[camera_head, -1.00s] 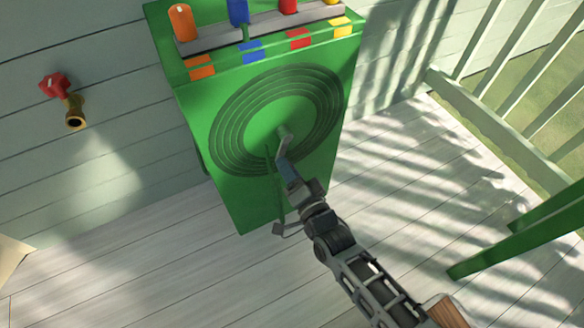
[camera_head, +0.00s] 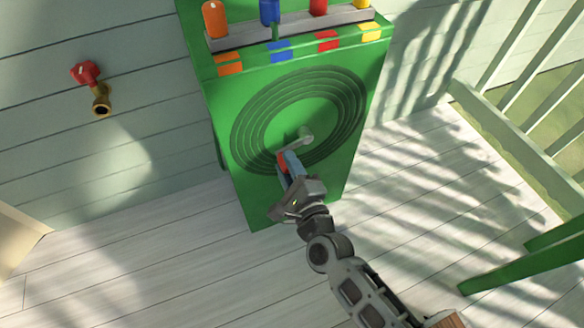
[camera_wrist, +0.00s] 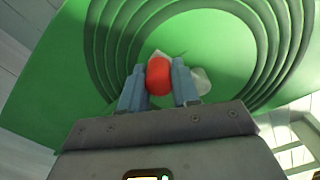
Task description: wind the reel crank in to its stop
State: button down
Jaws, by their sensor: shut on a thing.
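The green reel box (camera_head: 262,200) stands on the floorboards with ring-shaped hose coils (camera_head: 350,105) on its front face. A grey crank arm (camera_head: 296,146) runs from the hub (camera_head: 306,133) down and left. The red crank knob (camera_head: 283,162) is at its outer end; in the wrist view the red knob (camera_wrist: 159,76) sits between the two blue-grey fingers. My gripper (camera_head: 289,163) is shut on this knob, in front of the lower part of the coils. In the wrist view my gripper (camera_wrist: 159,85) hides most of the crank arm.
Colored handles, including an orange one (camera_head: 215,20), stand in a grey rack (camera_head: 235,38) on the box top. A red-handled brass tap (camera_head: 100,98) is on the wall at left. A railing (camera_head: 500,120) and green furniture legs (camera_head: 510,272) are at right. Floor left of the box is clear.

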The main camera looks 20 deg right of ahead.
jog(key=r+m, duration=0.2)
jog(key=m, duration=0.1)
jog(key=shift+a+r+m, duration=0.1)
jog(key=shift+a+m, duration=0.1)
jog(key=shift+m, duration=0.1)
jog(key=shift+d+r+m, duration=0.1)
jog(key=shift+r+m, duration=0.4)
jog(key=shift+m, duration=0.4)
jog(key=shift+d+r+m, duration=0.1)
jog(key=shift+r+m, duration=0.4)
jog(key=shift+m, duration=0.4)
jog(key=c, duration=0.8)
grip_release()
jog(key=shift+r, duration=0.1)
jog(key=shift+s, duration=0.1)
jog(key=s, duration=0.7)
jog(key=shift+s, duration=0.3)
